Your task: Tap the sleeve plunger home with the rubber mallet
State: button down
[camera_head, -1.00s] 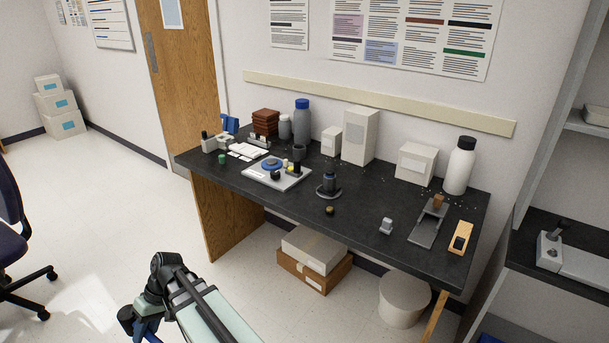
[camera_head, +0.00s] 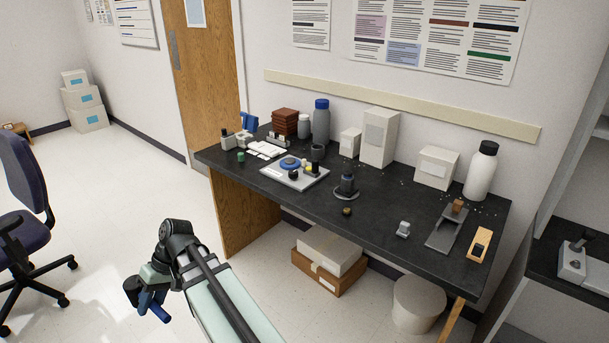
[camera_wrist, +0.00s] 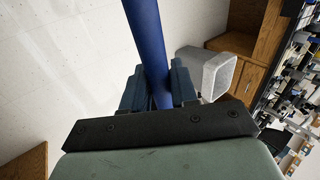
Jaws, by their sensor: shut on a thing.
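My gripper (camera_wrist: 157,88) is shut on a blue handle (camera_wrist: 147,40), taken to be the rubber mallet's, in the wrist view. In the head view, my gripper is at the lower left, well in front of the bench and above the floor, with the blue handle (camera_head: 157,307) showing below a dark part that I cannot identify for sure. A dark upright piece on a round base (camera_head: 347,187), probably the sleeve plunger assembly, stands mid-bench, apart from my gripper. How far its plunger is in is too small to tell.
The black bench (camera_head: 385,220) holds a pale tray (camera_head: 305,181) with small parts, a small dark knob (camera_head: 347,211), a grey block (camera_head: 403,229), a flat grey fixture (camera_head: 444,232) and a wooden block (camera_head: 479,246). Bottles and boxes line its back. A bin (camera_head: 418,303) stands below.

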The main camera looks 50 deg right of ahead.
notch_tip(320, 180, up, 13)
dwell(1.0)
notch_tip(320, 180, down, 18)
jog(key=shift+f, duration=0.25)
dwell(0.7)
dwell(0.4)
jog(key=shift+r, duration=0.15)
